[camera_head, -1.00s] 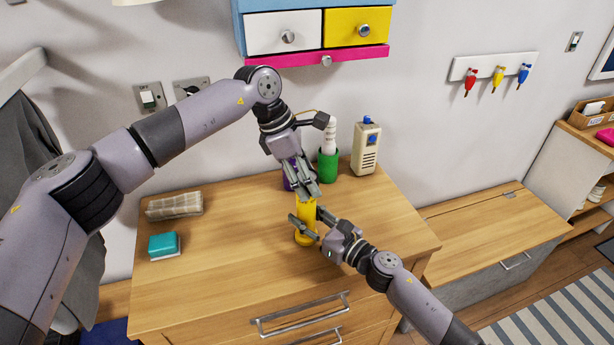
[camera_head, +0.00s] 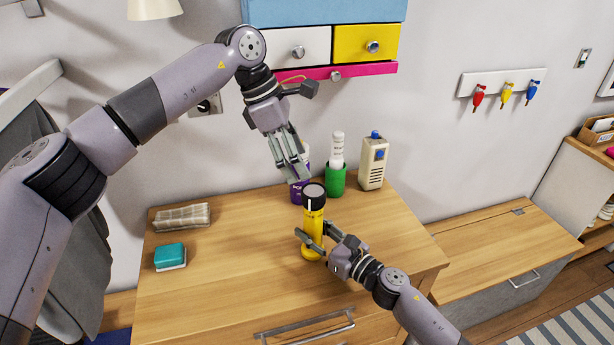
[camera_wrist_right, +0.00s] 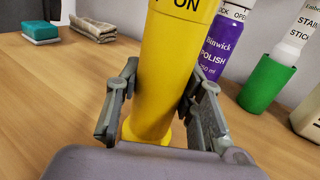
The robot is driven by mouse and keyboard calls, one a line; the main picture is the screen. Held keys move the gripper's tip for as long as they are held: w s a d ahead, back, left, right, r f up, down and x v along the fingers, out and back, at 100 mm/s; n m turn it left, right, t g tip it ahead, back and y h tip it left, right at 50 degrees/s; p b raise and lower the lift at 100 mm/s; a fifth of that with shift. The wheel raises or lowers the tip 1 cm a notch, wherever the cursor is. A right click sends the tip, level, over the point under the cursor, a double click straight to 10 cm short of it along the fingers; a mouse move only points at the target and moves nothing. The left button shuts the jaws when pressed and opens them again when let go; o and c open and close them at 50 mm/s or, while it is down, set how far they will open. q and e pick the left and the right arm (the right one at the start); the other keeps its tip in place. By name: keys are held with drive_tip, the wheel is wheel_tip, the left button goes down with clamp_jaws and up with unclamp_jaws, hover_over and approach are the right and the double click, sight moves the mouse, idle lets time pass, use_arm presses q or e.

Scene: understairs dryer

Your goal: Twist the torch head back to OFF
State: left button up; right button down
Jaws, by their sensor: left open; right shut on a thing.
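The yellow torch (camera_head: 313,231) stands upright on the wooden dresser top, with its black head (camera_head: 314,195) uppermost. It also shows in the right wrist view (camera_wrist_right: 172,65), where "ON" is printed near the top of the visible body; the head is out of that frame. My right gripper (camera_head: 319,240) is shut on the torch's lower body, one finger on each side. My left gripper (camera_head: 291,172) is open and empty, above and slightly left of the torch head, apart from it, fingers pointing down.
Behind the torch stand a purple polish bottle (camera_wrist_right: 229,45), a green holder (camera_head: 335,181) with a white stick, and a beige box-shaped device (camera_head: 373,163). A teal sponge (camera_head: 170,256) and folded cloth (camera_head: 182,217) lie at left. Drawers (camera_head: 300,47) hang above. The dresser's left-middle is clear.

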use_arm(q)
drive_tip(key=v, duration=0.2)
drive_tip(key=shift+a+r, duration=0.15)
drive_tip(key=shift+r, duration=0.05)
use_arm(e)
drive_tip(key=c, duration=1)
unclamp_jaws()
